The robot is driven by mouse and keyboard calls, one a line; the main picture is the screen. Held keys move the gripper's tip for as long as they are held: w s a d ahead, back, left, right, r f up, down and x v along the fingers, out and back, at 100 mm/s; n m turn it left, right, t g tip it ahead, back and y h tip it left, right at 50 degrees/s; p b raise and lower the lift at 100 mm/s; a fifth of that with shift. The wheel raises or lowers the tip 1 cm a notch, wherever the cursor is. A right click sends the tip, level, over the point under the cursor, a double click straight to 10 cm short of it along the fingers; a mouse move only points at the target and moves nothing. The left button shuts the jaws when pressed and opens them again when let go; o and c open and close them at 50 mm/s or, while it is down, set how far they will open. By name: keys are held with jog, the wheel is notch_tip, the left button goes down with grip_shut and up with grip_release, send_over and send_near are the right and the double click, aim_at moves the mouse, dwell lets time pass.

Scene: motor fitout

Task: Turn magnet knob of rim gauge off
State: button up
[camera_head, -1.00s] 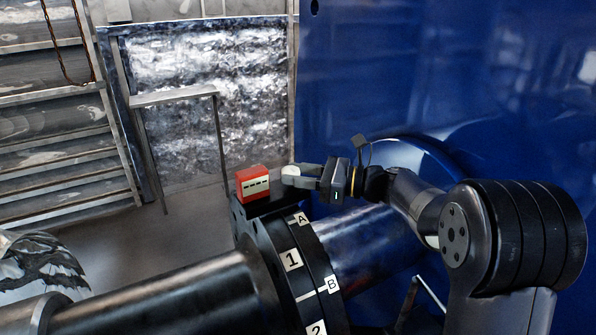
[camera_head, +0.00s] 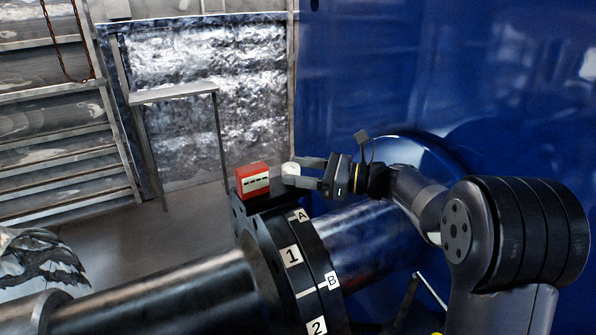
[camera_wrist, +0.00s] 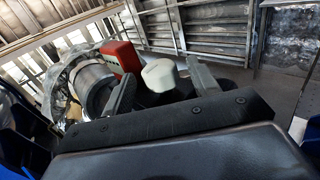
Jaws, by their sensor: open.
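The rim gauge has a red box (camera_head: 253,180) with a dark-slotted pale face, sitting on top of the black flange (camera_head: 262,225). A white round knob (camera_head: 290,169) stands just right of the red box; in the wrist view the knob (camera_wrist: 160,75) shows between my fingers, with the red box (camera_wrist: 121,56) beyond to the left. My gripper (camera_head: 297,173) is open, with one finger on either side of the knob. In the wrist view I see a gap at the right finger; contact at the left finger is unclear. The knob's lower part and any on/off mark are hidden.
A large blue housing (camera_head: 400,70) stands close behind my arm. A thick metal shaft (camera_head: 170,290) runs from the flange to the lower left. Labels 1, 2, A and B mark the flange rims. A metal stand (camera_head: 172,93) and open floor lie behind to the left.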

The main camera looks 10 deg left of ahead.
jog(key=d+b, duration=0.2)
jog(key=d, duration=0.8)
jog(key=shift+s+d, duration=0.15)
jog(key=shift+s, duration=0.3)
jog(key=a+p, duration=0.1)
jog(key=a, duration=0.6)
jog(key=w+a+p, duration=0.1)
jog(key=a, duration=0.3)
jog(key=shift+r+p, duration=0.1)
jog(key=shift+p, duration=0.2)
jog(key=shift+s+d+t+b, duration=0.1)
jog(key=shift+t+b, duration=0.2)
jog(key=shift+b, duration=0.05)
